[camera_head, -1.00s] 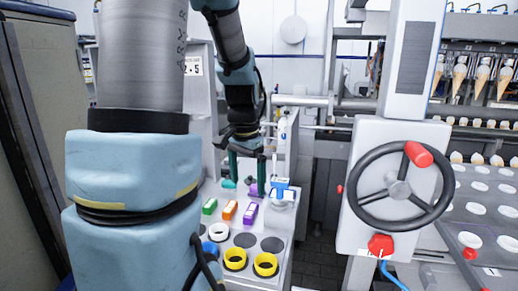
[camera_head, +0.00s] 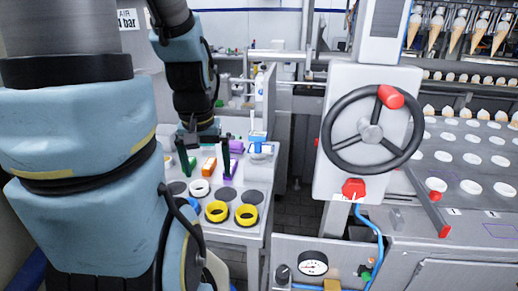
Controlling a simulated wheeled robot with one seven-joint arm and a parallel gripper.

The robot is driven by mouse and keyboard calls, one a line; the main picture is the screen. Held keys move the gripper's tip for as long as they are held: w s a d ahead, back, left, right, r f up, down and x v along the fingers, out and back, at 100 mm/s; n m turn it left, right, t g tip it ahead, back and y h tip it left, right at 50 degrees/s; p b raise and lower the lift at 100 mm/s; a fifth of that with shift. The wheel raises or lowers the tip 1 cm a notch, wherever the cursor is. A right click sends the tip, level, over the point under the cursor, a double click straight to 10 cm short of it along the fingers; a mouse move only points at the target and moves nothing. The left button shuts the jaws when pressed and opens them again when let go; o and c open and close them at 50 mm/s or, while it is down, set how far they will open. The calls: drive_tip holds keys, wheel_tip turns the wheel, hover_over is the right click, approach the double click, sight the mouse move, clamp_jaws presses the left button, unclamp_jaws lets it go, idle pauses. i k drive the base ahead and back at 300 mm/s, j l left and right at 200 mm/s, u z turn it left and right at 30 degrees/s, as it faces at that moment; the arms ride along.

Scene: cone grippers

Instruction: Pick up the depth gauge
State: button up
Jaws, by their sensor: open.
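A small blue-and-white tool with an upright stem (camera_head: 257,142), which looks like the depth gauge, stands at the right rear of the grey worktop (camera_head: 245,232). Its fine details are too small to read.
A machine with a black handwheel (camera_head: 370,132) stands right of the worktop, beyond a floor gap.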

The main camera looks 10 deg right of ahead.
sight(258, 138)
drive_tip(key=k+l+u, duration=0.15)
drive_tip(key=u, duration=0.3)
drive_tip(key=k+l+u, duration=0.25)
drive_tip(key=u, duration=0.25)
